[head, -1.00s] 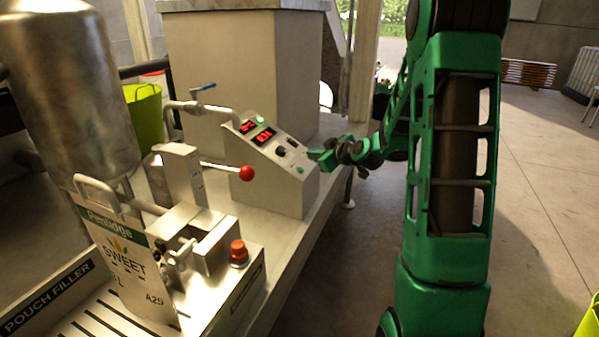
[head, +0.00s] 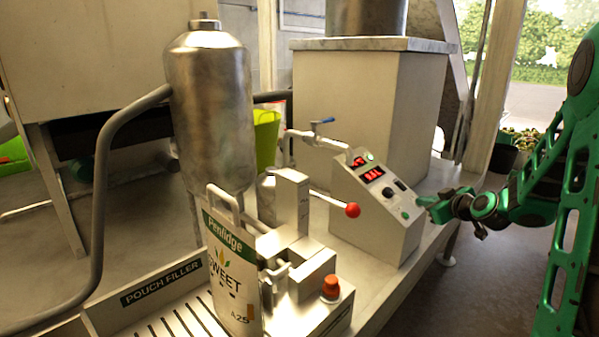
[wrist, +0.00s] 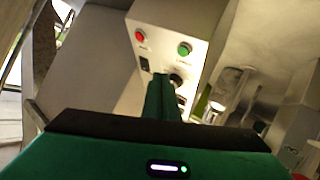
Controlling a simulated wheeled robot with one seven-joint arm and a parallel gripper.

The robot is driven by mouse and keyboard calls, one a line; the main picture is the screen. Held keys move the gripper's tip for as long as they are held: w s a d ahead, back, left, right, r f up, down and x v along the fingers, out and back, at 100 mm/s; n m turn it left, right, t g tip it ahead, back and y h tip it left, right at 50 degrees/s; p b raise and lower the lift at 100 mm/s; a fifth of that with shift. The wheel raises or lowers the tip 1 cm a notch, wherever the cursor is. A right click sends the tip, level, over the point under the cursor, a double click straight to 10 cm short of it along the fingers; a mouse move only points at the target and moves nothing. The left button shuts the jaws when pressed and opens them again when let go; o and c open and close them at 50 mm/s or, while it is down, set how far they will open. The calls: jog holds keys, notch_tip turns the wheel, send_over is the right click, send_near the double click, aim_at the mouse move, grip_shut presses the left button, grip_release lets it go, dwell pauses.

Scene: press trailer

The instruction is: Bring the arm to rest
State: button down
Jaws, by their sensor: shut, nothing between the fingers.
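My green arm (head: 572,190) reaches in from the right of the head view. My gripper (head: 424,203) is at its end, close to the right edge of the grey control box (head: 350,222). In the wrist view my gripper (wrist: 163,88) is shut and empty, its fingers together in front of the box's panel. A red button (wrist: 140,36), a green button (wrist: 184,48) and a dark knob (wrist: 177,80) show around the fingers. I cannot tell whether the fingertips touch the panel. The box has red lit displays (head: 374,174).
A pouch filler with a red-knobbed lever (head: 352,210), a red-orange button (head: 331,287) and a printed pouch (head: 232,270) stands left of the box. A metal tank (head: 210,105) and a large pale cabinet (head: 355,110) stand behind. Open floor (head: 440,310) lies at the lower right.

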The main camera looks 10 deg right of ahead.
jog(key=s+a+m+g, duration=0.2)
jog(key=s+m+g, duration=0.1)
jog(key=s, duration=1.1)
jog(key=s+a+m+g, duration=0.3)
jog(key=s+g, duration=0.3)
jog(key=s, duration=0.9)
jog(key=s+a+m+g, duration=0.3)
jog(key=s+m+g, duration=0.1)
jog(key=s, duration=1.1)
jog(key=shift+m, duration=0.7)
jog(key=shift+r, duration=0.1)
jog(key=shift+w+f+h, duration=0.25)
jog(key=shift+w+h, duration=0.05)
jog(key=shift+w, duration=0.25)
